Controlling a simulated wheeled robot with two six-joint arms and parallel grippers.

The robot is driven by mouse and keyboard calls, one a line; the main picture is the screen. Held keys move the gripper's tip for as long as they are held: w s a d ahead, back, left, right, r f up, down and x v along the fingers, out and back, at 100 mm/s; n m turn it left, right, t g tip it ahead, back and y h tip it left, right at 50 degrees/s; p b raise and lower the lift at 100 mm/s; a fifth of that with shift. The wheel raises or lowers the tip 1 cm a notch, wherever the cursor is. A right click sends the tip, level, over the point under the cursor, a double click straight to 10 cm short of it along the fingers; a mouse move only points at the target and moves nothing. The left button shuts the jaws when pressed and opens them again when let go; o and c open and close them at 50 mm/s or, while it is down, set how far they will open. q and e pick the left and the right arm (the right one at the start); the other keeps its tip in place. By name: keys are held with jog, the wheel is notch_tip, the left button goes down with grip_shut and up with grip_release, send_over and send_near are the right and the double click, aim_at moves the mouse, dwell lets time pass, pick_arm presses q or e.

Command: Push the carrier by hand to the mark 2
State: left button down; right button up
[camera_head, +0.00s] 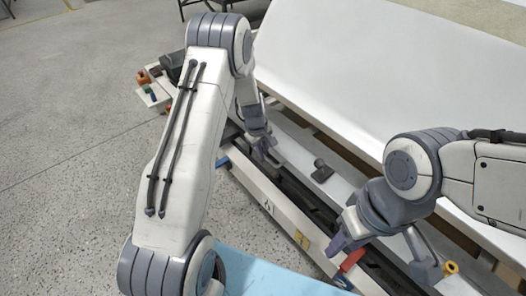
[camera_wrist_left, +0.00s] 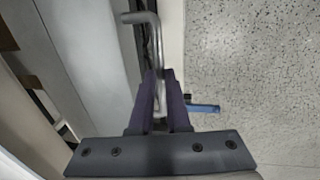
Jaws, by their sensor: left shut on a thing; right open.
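My left gripper (camera_head: 268,152) is at the near side of the long bench. In the left wrist view its dark fingers (camera_wrist_left: 160,100) are shut on a bent grey metal handle (camera_wrist_left: 155,42), which rises between them and turns left at its top. I cannot tell how the carrier joins this handle. A pale plate (camera_head: 267,207) with a dark figure and a yellow plate (camera_head: 301,240) sit on the front rail; neither can be read, so I cannot tell which is mark 2. My right gripper (camera_head: 385,250) is open, with a red lever (camera_head: 351,261) near its left finger.
A large white sheet-like shell (camera_head: 390,65) fills the upper right. A dark knob (camera_head: 322,171) stands on the bench between the arms. A blue lever (camera_head: 222,161) juts from the front rail and shows in the wrist view (camera_wrist_left: 203,108). Speckled floor (camera_head: 70,190) is open at left.

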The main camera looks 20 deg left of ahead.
aim_at(270, 160)
dwell(0.8)
pick_arm(q)
jog(key=d, duration=0.1)
jog(key=s+d, duration=0.1)
jog(key=shift+s+d+p, duration=0.25)
jog(key=shift+d+p, duration=0.05)
jog(key=shift+p, duration=0.05)
jog(key=shift+d, duration=0.15)
jog(key=c, duration=0.9)
grip_release()
jog(key=shift+w+a, duration=0.1)
jog(key=shift+a, duration=0.1)
jog(key=r, duration=0.3)
jog(key=s+r+p, duration=0.1)
jog(key=r, duration=0.3)
jog(key=a+r+p, duration=0.1)
jog(key=r, duration=0.2)
jog(key=shift+s+r, duration=0.15)
jog(key=shift+s, duration=0.2)
